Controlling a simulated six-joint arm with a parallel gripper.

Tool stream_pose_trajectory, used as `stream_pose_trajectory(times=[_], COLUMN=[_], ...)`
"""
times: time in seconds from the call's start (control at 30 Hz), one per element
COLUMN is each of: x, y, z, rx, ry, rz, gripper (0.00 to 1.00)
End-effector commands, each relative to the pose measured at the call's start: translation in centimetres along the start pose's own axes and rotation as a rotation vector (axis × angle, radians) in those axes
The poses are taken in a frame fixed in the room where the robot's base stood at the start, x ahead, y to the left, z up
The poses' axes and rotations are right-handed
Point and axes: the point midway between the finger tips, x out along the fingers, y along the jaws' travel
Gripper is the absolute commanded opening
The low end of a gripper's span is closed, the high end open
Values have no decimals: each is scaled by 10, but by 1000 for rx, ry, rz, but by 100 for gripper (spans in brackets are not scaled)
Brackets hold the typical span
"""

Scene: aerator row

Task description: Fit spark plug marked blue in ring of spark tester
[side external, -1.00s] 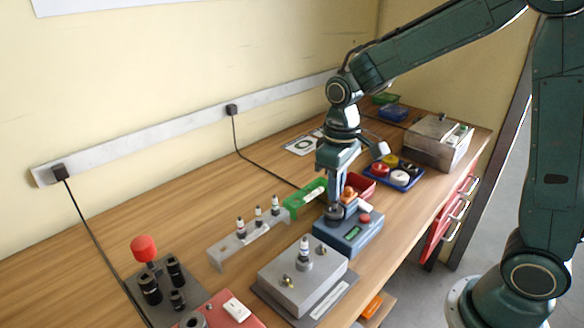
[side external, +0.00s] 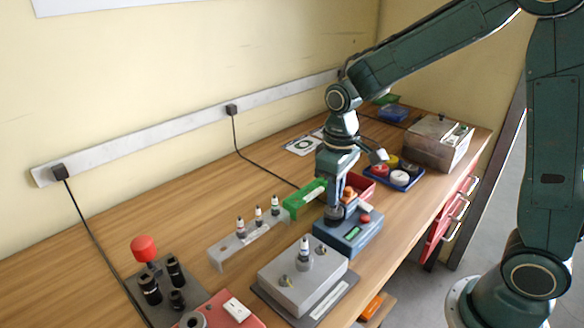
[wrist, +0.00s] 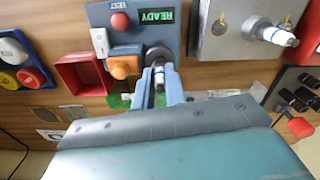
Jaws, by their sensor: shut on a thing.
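The spark tester is a blue-grey box (side external: 350,236) with a dark ring (side external: 335,214) on its top; in the wrist view the box (wrist: 130,42) shows a lit READY display and the ring (wrist: 157,54). My gripper (side external: 335,203) points down right over the ring. In the wrist view my gripper (wrist: 159,82) is shut on a white spark plug (wrist: 159,76) with a bluish band. The plug is in line with the ring, and its lower end is hidden. I cannot tell how deep it sits in the ring.
A grey rack (side external: 228,246) holds several plugs to the left. A grey metal block (side external: 290,282) with one upright plug (side external: 304,252) stands in front. A green tray (side external: 303,200), a red tray (side external: 362,184) and a blue tray of coloured caps (side external: 405,183) lie around the tester.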

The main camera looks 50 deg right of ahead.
Motion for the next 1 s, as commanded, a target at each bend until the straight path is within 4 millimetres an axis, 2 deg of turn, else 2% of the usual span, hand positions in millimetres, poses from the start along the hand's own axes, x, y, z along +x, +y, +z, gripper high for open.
stream_pose_trajectory(times=[0.5, 0.93, 0.97, 1.0], x=[11, 11, 11, 11], y=[0, 0, 0, 0], z=[0, 0, 0, 0], rx=[0, 0, 0, 0], ry=[-1, -1, -1, -1], rz=[0, 0, 0, 0], gripper=[0, 0, 18, 26])
